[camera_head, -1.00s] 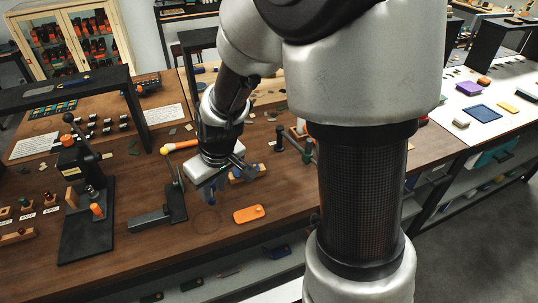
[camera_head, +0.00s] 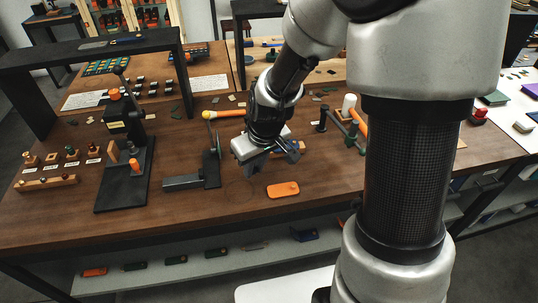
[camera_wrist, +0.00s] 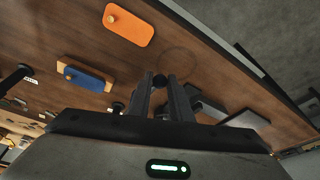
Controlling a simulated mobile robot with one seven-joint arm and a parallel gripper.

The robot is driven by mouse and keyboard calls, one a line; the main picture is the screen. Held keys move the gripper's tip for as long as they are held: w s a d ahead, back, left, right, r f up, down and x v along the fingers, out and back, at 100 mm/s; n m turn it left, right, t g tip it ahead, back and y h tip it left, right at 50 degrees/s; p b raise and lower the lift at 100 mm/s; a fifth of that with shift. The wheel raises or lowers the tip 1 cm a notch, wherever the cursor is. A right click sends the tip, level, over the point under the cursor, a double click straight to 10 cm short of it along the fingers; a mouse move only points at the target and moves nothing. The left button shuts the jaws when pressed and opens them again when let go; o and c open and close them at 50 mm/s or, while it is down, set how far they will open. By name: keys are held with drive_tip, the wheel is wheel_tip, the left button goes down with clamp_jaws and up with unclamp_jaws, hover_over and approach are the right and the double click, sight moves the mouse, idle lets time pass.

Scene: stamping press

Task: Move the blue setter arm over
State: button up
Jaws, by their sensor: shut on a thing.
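A blue piece (camera_wrist: 88,78) lies on a light wooden block (camera_wrist: 103,86) in the wrist view, left of my fingers and apart from them. In the head view my gripper (camera_head: 252,170) points down just above the table, between a black angled stand (camera_head: 192,182) and an orange plate (camera_head: 283,190). My wrist hides most of the wooden block there. I cannot tell which part is the setter arm.
A black press (camera_head: 125,180) stands further left. A hammer (camera_head: 352,120) and dark posts stand to the right.

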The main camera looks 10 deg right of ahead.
drive_tip(key=d, duration=0.5)
drive_tip(key=shift+w+d+r+b, duration=0.1)
drive_tip(key=shift+w+r+b, duration=0.1)
drive_tip(key=shift+b, duration=0.1)
drive_tip(key=shift+f, duration=0.1)
drive_tip(key=shift+d, duration=0.1)
drive_tip(key=w+d+b, duration=0.1)
drive_tip(key=d, duration=0.5)
drive_tip(key=shift+w, duration=0.25)
idle(0.4)
drive_tip(key=shift+d+f, duration=0.1)
drive_tip(key=w+d, duration=0.3)
drive_tip(key=d, duration=0.2)
drive_tip(key=shift+w+d, duration=0.25)
drive_tip(key=shift+w, duration=0.1)
idle(0.5)
